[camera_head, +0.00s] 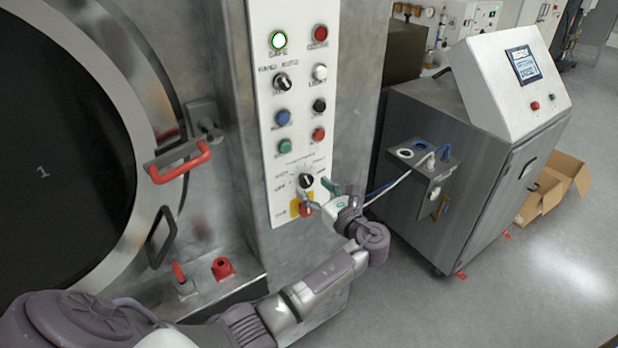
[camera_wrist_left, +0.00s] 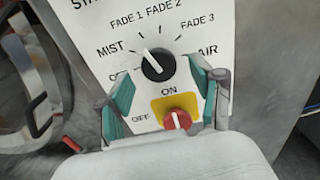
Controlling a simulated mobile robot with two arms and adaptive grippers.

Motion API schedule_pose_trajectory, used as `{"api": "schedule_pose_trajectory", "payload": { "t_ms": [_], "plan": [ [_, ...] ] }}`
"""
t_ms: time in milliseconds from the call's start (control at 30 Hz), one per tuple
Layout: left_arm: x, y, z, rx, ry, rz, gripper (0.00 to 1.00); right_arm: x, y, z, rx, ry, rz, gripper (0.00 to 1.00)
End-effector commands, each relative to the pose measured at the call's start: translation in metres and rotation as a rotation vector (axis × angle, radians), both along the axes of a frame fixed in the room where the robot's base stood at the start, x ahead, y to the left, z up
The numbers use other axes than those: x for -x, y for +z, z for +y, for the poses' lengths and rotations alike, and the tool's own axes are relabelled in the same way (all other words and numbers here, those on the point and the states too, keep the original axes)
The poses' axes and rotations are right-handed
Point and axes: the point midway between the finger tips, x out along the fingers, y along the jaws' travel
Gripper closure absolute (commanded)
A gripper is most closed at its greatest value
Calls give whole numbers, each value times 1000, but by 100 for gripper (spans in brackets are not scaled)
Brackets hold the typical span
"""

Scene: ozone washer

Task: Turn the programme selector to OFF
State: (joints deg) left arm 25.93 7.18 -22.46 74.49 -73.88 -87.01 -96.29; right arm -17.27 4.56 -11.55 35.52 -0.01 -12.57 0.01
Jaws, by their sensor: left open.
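The programme selector (camera_head: 306,181) is a black round knob with a white pointer, low on the white control panel (camera_head: 262,110). In the left wrist view the selector (camera_wrist_left: 158,65) has its pointer up and to the left, between the MIST and FADE 1 labels. Its OFF label (camera_wrist_left: 118,71), at the lower left, is partly hidden by a finger. My left gripper (camera_head: 318,192) is at the panel. In the left wrist view my left gripper (camera_wrist_left: 162,78) is open, its teal-padded fingers on either side of the selector; contact cannot be told. My right gripper is not in view.
A red switch on a yellow plate (camera_wrist_left: 175,110) sits just below the selector, between my fingers in the wrist view. Buttons and lamps fill the panel above. A round door (camera_head: 60,170) with a red handle (camera_head: 180,164) is at left. A steel cabinet (camera_head: 440,150) stands at right.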

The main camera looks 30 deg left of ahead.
Motion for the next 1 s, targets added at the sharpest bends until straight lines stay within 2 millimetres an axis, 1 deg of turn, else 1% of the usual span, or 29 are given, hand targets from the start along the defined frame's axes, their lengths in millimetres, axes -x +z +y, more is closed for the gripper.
{"api": "schedule_pose_trajectory", "payload": {
  "t_ms": [33, 200, 333, 533, 567, 600, 867, 900, 1000],
  "plan": [
    [-3, 3, 8, -3, 3, 3, 34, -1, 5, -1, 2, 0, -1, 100],
    [-9, 1, 22, 0, 1, 2, 34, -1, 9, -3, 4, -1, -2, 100],
    [-10, -1, 25, 1, 1, 1, 34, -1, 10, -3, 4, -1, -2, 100],
    [-10, -1, 25, 1, 0, 1, 34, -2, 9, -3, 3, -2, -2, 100],
    [-10, -1, 25, 1, 0, 1, 36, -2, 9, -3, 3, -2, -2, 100],
    [-10, -1, 25, 1, 0, 1, 42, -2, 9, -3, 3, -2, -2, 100],
    [-10, -1, 25, 1, 0, 1, 86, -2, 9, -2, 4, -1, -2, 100],
    [-10, -1, 25, 1, 0, 1, 92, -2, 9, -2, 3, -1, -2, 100],
    [-10, -1, 25, 1, 0, -1, 92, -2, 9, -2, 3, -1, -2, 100]
  ]
}}
